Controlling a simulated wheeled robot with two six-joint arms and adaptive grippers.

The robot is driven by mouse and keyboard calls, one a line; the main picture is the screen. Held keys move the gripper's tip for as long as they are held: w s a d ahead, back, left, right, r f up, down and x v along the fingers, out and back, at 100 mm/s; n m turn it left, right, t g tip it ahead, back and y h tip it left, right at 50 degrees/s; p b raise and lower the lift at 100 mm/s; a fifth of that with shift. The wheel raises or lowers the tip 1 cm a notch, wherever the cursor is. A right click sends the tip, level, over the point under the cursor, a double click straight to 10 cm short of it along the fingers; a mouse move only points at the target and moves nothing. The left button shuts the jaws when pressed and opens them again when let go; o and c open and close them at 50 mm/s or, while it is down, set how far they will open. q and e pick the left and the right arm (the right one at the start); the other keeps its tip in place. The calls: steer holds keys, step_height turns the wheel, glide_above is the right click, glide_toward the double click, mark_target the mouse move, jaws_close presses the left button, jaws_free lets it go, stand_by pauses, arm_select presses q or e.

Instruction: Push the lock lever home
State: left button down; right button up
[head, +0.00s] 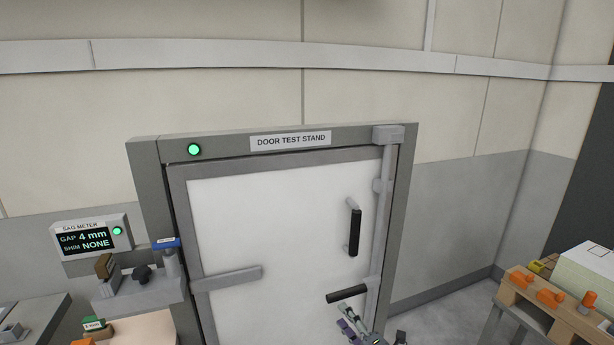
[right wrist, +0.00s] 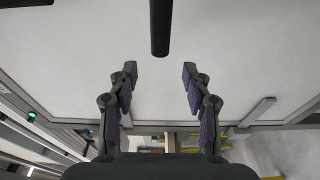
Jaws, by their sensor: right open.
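The lock lever (head: 347,294) is a black bar, lying close to level across the lower right of the white door (head: 280,225). Its right end is beside the grey vertical lock rod (head: 385,205). My right gripper (head: 350,322) is just below the lever in the head view, its fingers apart and empty. In the right wrist view a black bar, apparently the lever (right wrist: 160,27), points at the gap between the open fingertips of the right gripper (right wrist: 160,75), with a small space left between them. My left gripper is not in view.
A black upright door handle (head: 354,232) stands above the lever. A sag meter (head: 91,238) at left reads GAP 4 mm, SHIM NONE. A green light (head: 194,150) glows on the door frame. A pallet (head: 555,310) with orange parts stands at right.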

steer(key=s+d+f+m+g+h, duration=0.25)
steer(key=s+d+f+m, duration=0.35)
steer(key=f, duration=0.4)
steer(key=s+d+f+m+g+h+p, duration=0.1)
steer(key=s+d+f+m+h, duration=0.25)
steer(key=s+f, duration=0.6)
steer(key=s+d+f+m+g+h, duration=0.2)
steer(key=s+d+f+m+h, duration=0.25)
steer(key=f, duration=0.75)
steer(key=s+d+f+m+g, duration=0.1)
steer(key=s+f+m+g, duration=0.2)
steer(key=s, duration=0.8)
steer(key=s+d+f+m+g, duration=0.1)
steer(key=s+f+m+g, duration=0.1)
steer(key=s+f, duration=0.4)
steer(key=s+d+f+m+g, duration=0.1)
steer(key=s+f+m+g, duration=0.2)
steer(key=s, duration=1.2)
step_height(320, 180, down, 2)
steer(key=shift+s+f+m+g, duration=0.1)
steer(key=shift+s+m+g, duration=0.3)
steer(key=shift+m, duration=0.6)
steer(key=shift+d+y, duration=0.1)
steer(key=shift+y, duration=0.15)
